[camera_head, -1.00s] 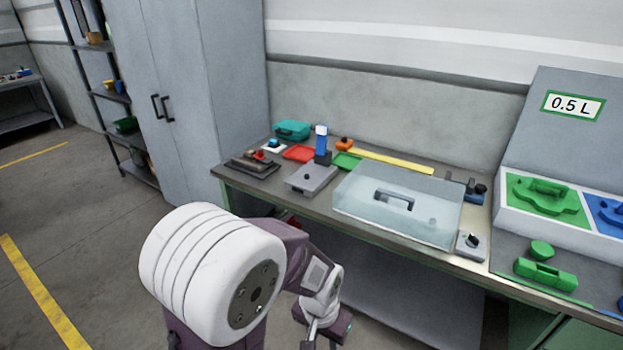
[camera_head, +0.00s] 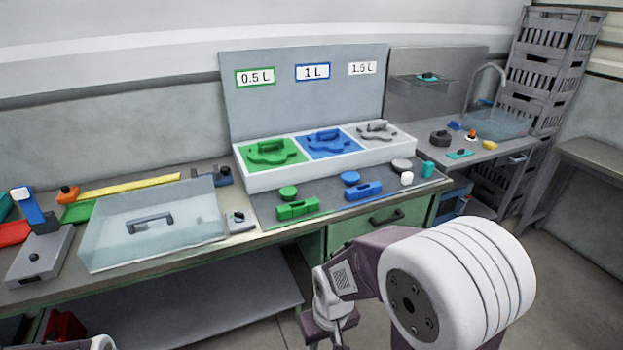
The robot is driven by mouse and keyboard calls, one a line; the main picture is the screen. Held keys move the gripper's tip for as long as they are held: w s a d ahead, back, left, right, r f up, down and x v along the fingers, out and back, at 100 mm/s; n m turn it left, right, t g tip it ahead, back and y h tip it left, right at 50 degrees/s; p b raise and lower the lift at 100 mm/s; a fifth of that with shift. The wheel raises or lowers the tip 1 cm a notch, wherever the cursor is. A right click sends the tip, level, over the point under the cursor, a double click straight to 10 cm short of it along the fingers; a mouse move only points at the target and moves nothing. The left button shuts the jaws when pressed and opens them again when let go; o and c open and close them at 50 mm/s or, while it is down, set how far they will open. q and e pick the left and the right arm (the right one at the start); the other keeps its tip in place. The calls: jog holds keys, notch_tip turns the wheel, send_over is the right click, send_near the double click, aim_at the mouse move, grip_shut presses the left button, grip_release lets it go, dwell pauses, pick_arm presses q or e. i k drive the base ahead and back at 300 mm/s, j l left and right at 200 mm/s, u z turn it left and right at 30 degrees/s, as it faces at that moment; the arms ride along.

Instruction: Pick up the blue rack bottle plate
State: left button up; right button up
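The blue bottle plate (camera_head: 326,139) lies on the blue middle section of a white rack (camera_head: 262,182), under the 1 L label. It is a flat, bottle-like shape with a raised handle. A green plate (camera_head: 271,151) lies to its left and a grey plate (camera_head: 377,129) to its right. My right gripper (camera_head: 329,336) is low at the bottom centre, in front of the bench and well apart from the blue plate. It is cut off by the frame edge, so its opening is unclear. Only a piece of my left arm shows at the bottom left; its gripper is out of view.
Green blocks (camera_head: 297,208) and blue blocks (camera_head: 361,190) sit on the grey mat before the rack. A clear cover with a handle (camera_head: 150,220) stands to the left on the bench. A drawer with a dark handle (camera_head: 386,216) is below. A sink table stands at right.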

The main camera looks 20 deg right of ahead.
aim_at(349, 177)
jog(key=i+l, duration=0.2)
jog(key=l, duration=0.15)
jog(key=i+l+u, duration=0.15)
jog(key=i+l, duration=0.2)
jog(key=l, duration=0.3)
jog(key=i+l+u, duration=0.1)
jog(key=l, duration=0.25)
jog(key=i+l, duration=0.25)
jog(key=i+l+u, duration=0.15)
jog(key=l, duration=0.35)
jog(key=i+l, duration=0.1)
jog(key=l, duration=0.25)
jog(key=i+u, duration=0.05)
